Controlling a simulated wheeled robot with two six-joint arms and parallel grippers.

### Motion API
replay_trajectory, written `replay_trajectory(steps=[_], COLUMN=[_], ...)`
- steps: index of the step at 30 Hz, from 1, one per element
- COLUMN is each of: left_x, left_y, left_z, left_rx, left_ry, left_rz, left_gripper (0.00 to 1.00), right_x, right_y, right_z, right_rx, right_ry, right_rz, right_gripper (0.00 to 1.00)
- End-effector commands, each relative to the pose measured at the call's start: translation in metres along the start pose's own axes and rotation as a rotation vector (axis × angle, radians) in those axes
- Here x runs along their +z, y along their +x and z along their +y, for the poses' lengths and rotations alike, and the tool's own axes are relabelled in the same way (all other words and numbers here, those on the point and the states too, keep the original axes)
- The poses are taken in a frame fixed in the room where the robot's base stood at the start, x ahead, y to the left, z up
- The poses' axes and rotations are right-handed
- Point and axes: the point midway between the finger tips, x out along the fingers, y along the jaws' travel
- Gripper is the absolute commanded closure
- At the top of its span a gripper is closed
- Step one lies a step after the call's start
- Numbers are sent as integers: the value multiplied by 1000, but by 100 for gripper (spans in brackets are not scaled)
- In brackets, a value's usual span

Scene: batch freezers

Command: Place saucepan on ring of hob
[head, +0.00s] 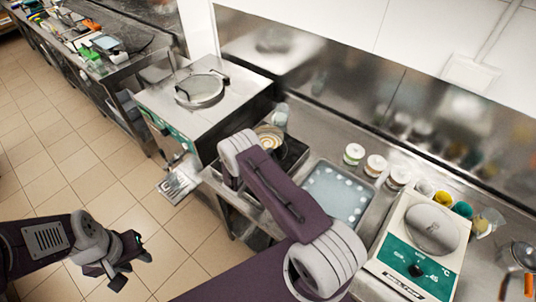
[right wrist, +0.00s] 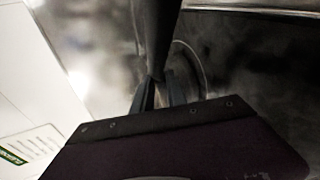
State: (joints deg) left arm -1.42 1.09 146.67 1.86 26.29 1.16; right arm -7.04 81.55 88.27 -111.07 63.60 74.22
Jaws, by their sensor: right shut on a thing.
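The saucepan (head: 269,137), a round pan with a pale rim, shows beside my right arm in the head view, at the dark hob (head: 294,157). I cannot tell whether it rests on the ring or is just above it. My right gripper (right wrist: 160,94) is shut on the dark saucepan handle (right wrist: 155,38) in the right wrist view. In the head view my right arm hides this gripper and part of the hob. My left gripper (head: 132,272) is open and empty over the tiled floor, at the lower left.
A steel batch freezer (head: 205,110) with a round lid stands left of the hob. A pale blue tray (head: 337,193), several small jars (head: 375,165) and a green-fronted scale (head: 415,255) stand on the right. The wall is close behind the counter.

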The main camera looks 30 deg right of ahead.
Motion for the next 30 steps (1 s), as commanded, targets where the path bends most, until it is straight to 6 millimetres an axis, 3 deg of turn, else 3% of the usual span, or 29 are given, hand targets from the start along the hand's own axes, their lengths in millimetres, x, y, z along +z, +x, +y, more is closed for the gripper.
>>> replay_trajectory(steps=[5, 6, 8, 20, 30], left_x=[0, 0, 0, 0, 3], left_y=[5, 3, 3, 2, 25], left_z=[0, 0, 0, 0, 0], left_rx=[0, 0, 0, 0, 0], left_ry=[0, 0, 0, 0, 0], left_rz=[0, 0, 0, 0, 0], left_gripper=[64, 64, 64, 64, 64], right_x=[-1, 0, 0, -1, -2], right_y=[1, 1, 1, -6, -84], right_z=[-2, -2, -2, -1, -3], right_rx=[4, 0, 0, -1, 0], right_ry=[2, 0, -1, -2, -2], right_rz=[0, 0, 0, 2, 6], right_gripper=[100, 74, 60, 60, 60])
